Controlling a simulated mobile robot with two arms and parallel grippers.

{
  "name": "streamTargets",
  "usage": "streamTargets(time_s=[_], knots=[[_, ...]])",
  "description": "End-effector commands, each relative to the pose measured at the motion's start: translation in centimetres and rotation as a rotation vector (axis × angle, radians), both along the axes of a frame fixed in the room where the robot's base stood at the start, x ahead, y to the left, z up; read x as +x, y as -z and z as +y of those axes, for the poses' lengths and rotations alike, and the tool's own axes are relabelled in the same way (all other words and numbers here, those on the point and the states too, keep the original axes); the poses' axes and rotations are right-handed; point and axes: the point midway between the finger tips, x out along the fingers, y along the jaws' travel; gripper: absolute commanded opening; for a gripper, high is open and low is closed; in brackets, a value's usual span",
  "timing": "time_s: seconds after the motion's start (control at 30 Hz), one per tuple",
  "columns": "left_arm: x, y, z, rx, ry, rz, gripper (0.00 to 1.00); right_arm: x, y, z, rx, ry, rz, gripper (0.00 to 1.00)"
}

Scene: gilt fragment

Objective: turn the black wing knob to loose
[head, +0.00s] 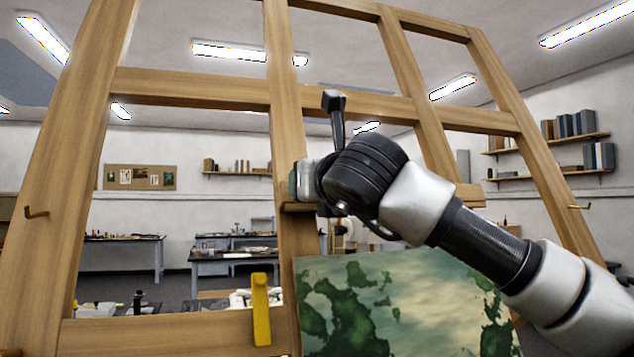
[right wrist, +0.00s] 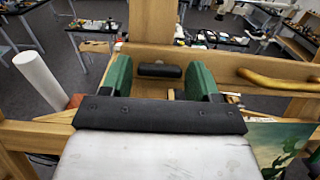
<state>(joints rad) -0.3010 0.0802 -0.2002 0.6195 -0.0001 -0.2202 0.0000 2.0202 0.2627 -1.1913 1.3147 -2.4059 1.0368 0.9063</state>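The black wing knob (right wrist: 158,71) shows in the right wrist view as a short dark bar lying crosswise by the wooden easel post. My right gripper (right wrist: 160,80) has its two green fingers on either side of the knob, spread apart, with a narrow gap at each end. I cannot tell whether either finger touches it. In the head view my right arm reaches in from the right to the easel's middle post (head: 286,130). There the right gripper (head: 297,183) is mostly hidden behind my wrist, and the knob is hidden. My left gripper is in neither view.
The wooden easel frame (head: 190,88) fills the foreground. A green painting (head: 400,305) stands below my arm. A yellow upright piece (head: 261,308) is on the lower bar. The right wrist view shows a white cylinder (right wrist: 40,78) at left and a yellow curved bar (right wrist: 278,81) at right.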

Motion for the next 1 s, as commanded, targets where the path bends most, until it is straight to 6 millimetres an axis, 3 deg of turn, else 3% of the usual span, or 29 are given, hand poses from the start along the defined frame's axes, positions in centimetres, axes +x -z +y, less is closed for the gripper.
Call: streamTargets(time_s=[0.03, 0.23, 0.63, 1.0], knots=[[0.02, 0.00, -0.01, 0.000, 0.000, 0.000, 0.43, -0.01, -0.01, -0.01, 0.000, 0.000, 0.000, 0.53], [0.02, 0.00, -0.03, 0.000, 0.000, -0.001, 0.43, -0.01, -0.02, -0.03, 0.000, 0.000, 0.000, 0.25], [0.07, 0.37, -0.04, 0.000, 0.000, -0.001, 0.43, 0.01, 0.03, -0.12, -0.075, -0.036, -0.024, 0.25], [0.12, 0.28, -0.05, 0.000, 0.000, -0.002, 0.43, 0.11, -0.23, -0.32, -0.336, -0.160, -0.111, 0.25]])
